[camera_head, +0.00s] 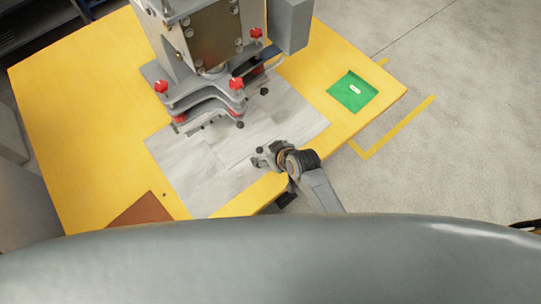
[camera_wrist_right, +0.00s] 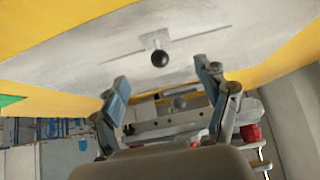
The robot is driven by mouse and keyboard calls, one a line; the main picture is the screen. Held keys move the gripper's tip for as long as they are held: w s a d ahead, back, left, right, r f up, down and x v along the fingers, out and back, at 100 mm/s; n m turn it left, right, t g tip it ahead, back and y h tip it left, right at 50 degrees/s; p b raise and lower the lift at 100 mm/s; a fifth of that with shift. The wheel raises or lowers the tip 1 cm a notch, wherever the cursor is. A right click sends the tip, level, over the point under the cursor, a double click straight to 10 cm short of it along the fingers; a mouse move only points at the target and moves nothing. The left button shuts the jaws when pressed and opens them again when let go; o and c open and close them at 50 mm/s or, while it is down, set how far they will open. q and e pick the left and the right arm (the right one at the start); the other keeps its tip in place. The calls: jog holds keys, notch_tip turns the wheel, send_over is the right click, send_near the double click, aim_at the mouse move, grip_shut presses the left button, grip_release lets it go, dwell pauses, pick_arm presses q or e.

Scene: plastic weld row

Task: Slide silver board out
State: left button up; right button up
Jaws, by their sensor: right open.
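A flat silver-grey board (camera_head: 232,150) lies on the larger grey sheet in front of the press in the head view. In the right wrist view a thin grey plate (camera_wrist_right: 185,36) carries a short post with a dark ball knob (camera_wrist_right: 159,58). I cannot tell for sure that this plate is the same board. My right gripper (camera_head: 260,158) is at the near right side of the board. In its wrist view the two fingers (camera_wrist_right: 162,78) are spread with a gap between them, and the knob shows beyond the fingertips, apart from them. My left gripper is not in view.
The grey press (camera_head: 208,60) with red knobs (camera_head: 237,84) stands on the yellow table (camera_head: 75,95). The grey sheet (camera_head: 180,180) covers the table's middle. A green tray (camera_head: 345,100) with a small white piece lies at the right, and a brown patch (camera_head: 148,212) at the near left.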

aim_at(261, 151)
jog(key=b+x, duration=0.3)
jog(key=x, duration=0.1)
jog(key=shift+f, duration=0.1)
jog(key=shift+b+x, duration=0.65)
jog(key=shift+x, duration=0.1)
jog(key=shift+w+a+f, duration=0.2)
jog(key=shift+w+f, duration=0.1)
grip_shut()
jog(key=shift+s+d, duration=0.15)
